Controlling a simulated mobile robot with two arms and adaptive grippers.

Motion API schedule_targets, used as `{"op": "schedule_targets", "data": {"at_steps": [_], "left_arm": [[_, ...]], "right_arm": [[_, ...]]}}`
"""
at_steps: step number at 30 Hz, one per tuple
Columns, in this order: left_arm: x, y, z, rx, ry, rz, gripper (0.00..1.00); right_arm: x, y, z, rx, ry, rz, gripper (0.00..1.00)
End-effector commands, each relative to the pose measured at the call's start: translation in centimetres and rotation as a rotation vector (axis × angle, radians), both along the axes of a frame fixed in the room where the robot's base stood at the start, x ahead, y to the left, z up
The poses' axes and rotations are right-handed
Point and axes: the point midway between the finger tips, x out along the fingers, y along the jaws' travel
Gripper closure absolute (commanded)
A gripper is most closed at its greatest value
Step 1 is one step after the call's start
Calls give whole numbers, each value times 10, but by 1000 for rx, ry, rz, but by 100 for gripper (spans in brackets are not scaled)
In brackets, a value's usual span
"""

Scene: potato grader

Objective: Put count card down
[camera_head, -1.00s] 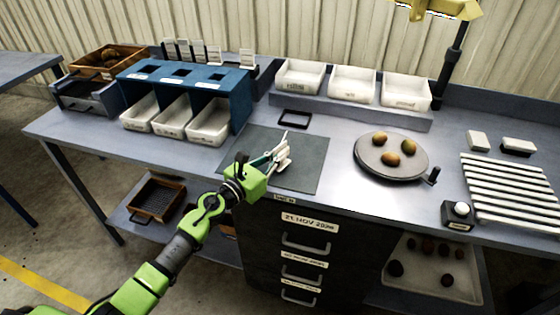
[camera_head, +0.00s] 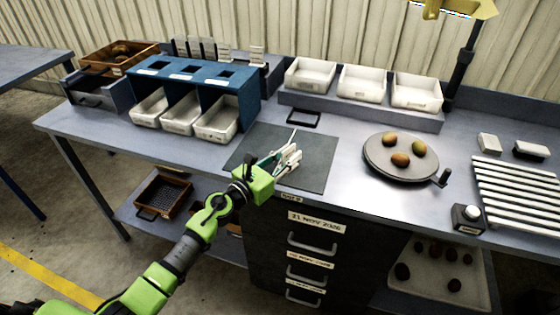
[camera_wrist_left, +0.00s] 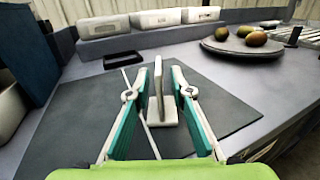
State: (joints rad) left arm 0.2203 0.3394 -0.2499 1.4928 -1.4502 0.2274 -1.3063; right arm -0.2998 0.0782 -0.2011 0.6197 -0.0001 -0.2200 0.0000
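A white count card (camera_wrist_left: 158,85) stands upright on a pale foot on the dark grey mat (camera_wrist_left: 215,90), seen edge-on in the left wrist view. My left gripper (camera_wrist_left: 153,80) has its fingers on either side of the card, with gaps showing between them and it. In the head view this gripper (camera_head: 287,158) is low over the mat (camera_head: 320,150), and its fingers partly hide the card. A thin pale stick (camera_wrist_left: 143,120) lies on the mat beside the card's foot. My right gripper is not in view.
A blue rack (camera_head: 245,100) with white bins stands left of the mat, and small cards (camera_head: 225,53) stand behind it. A black frame (camera_head: 304,118) lies behind the mat. A round turntable (camera_head: 375,165) with three potatoes is to the right. White trays (camera_head: 310,75) line the back.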

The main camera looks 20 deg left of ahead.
Motion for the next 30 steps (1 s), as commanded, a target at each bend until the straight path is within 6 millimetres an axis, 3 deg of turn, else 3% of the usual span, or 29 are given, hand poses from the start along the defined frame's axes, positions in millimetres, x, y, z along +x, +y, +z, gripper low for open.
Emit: {"op": "schedule_targets", "data": {"at_steps": [5,12,18,30], "left_arm": [[-19,9,-1,4,1,1,79],[-66,30,-3,3,3,0,79],[-95,43,-2,0,2,0,79],[-110,50,2,0,0,0,79]], "right_arm": [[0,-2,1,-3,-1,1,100],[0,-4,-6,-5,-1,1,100],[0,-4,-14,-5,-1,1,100],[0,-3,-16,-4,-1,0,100]]}}
